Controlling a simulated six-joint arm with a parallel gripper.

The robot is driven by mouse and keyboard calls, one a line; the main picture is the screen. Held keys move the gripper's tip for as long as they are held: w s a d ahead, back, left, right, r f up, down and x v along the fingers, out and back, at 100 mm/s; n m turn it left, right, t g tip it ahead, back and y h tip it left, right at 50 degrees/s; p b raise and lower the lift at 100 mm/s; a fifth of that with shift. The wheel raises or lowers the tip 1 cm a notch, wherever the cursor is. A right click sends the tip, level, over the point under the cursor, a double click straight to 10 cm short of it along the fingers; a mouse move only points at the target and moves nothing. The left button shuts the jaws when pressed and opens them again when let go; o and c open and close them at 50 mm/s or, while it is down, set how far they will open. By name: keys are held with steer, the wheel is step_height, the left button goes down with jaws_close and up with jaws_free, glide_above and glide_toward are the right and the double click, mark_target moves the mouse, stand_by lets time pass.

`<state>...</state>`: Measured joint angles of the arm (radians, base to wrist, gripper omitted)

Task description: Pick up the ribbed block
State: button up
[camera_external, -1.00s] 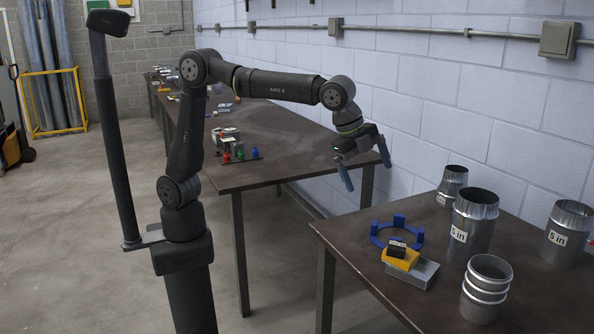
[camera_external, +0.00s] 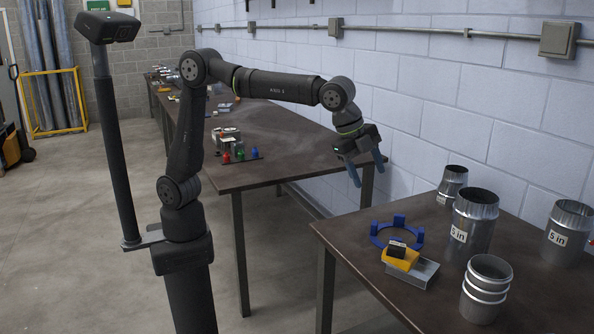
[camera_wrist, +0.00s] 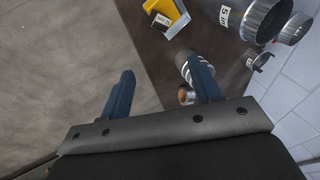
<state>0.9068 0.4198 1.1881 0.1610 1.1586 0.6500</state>
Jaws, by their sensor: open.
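The most plainly ribbed thing is a short metal cylinder with raised rings (camera_external: 486,290), upright near the front of the right-hand table. Also on that table is a low stack: a yellow block (camera_external: 401,259) with a small black piece (camera_external: 397,247) on top, over a grey metal block (camera_external: 425,273). I cannot tell ribs on these. The yellow block shows at the top of the wrist view (camera_wrist: 164,8). My gripper (camera_external: 370,174) is open and empty, high above the floor between the tables, left of these things. Its two blue fingers (camera_wrist: 158,73) show apart in the wrist view.
A blue ring with upright posts (camera_external: 375,236) lies behind the stack. Metal ducts (camera_external: 474,222) (camera_external: 568,230) (camera_external: 452,183) stand upright around the table's right side. A long table (camera_external: 280,150) with small coloured parts runs along the block wall. A gap separates the tables.

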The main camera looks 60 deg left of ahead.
step_height(320, 180, down, 6)
steer(key=a+n+t+h, duration=0.2)
steer(key=n, duration=0.3)
steer(key=n+h, duration=0.2)
steer(key=n, duration=0.2)
glide_toward(395, 245)
steer(key=shift+t, duration=0.3)
steer(key=d+f, duration=0.1)
steer(key=f, duration=0.1)
steer(key=w+d+f, duration=0.1)
steer(key=shift+d+f, duration=0.2)
steer(key=shift+f, duration=0.2)
steer(key=shift+w+x, duration=0.15)
steer(key=shift+x, duration=0.95)
steer(key=shift+w+x, duration=0.2)
steer(key=shift+x, duration=0.9)
steer(key=shift+w+d+f, duration=0.2)
steer(key=shift+w+f, duration=0.1)
steer(key=shift+w, duration=0.05)
steer(key=c, duration=1)
jaws_close()
